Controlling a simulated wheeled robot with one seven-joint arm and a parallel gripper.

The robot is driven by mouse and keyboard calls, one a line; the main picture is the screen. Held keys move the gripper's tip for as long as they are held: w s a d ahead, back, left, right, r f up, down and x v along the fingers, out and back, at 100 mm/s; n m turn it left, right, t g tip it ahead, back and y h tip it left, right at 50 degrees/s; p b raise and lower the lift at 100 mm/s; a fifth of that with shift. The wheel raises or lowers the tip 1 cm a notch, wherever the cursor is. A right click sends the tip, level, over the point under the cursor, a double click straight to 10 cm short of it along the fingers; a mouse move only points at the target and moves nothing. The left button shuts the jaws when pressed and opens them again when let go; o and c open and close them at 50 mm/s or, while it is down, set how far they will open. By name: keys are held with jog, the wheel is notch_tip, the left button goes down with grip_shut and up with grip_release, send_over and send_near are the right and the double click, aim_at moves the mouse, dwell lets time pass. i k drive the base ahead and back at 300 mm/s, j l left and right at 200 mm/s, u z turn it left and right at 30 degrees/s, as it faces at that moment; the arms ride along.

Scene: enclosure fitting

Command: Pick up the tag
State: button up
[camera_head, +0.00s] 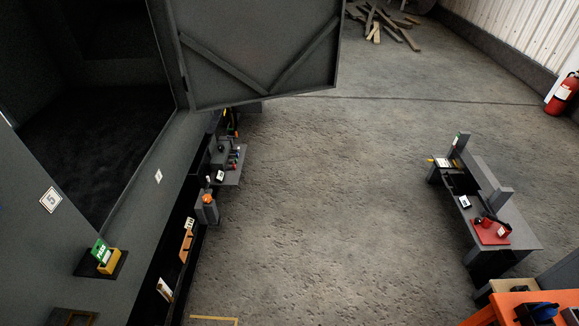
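I cannot tell for certain which thing is the tag. A small green and white card (101,250) with lettering stands tilted at a yellow block (110,262) on the grey enclosure (75,215) at the left. A white plate marked 5 (51,200) and a small white label (158,176) are on the same grey surface. A small white card (466,202) lies on the grey bench (515,215) at the right, near a red item (490,230). My gripper is not in view.
The enclosure's grey door (255,50) stands open at the top. A shelf (232,170) with small items juts from the enclosure's side. An orange surface (530,305) is at bottom right, a fire extinguisher (563,95) at far right. The concrete floor (330,210) between is clear.

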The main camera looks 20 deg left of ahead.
aim_at(101, 252)
jog(key=u, duration=1.8)
jog(key=i+l, duration=0.3)
jog(key=i, duration=0.2)
jog(key=j+u, duration=0.05)
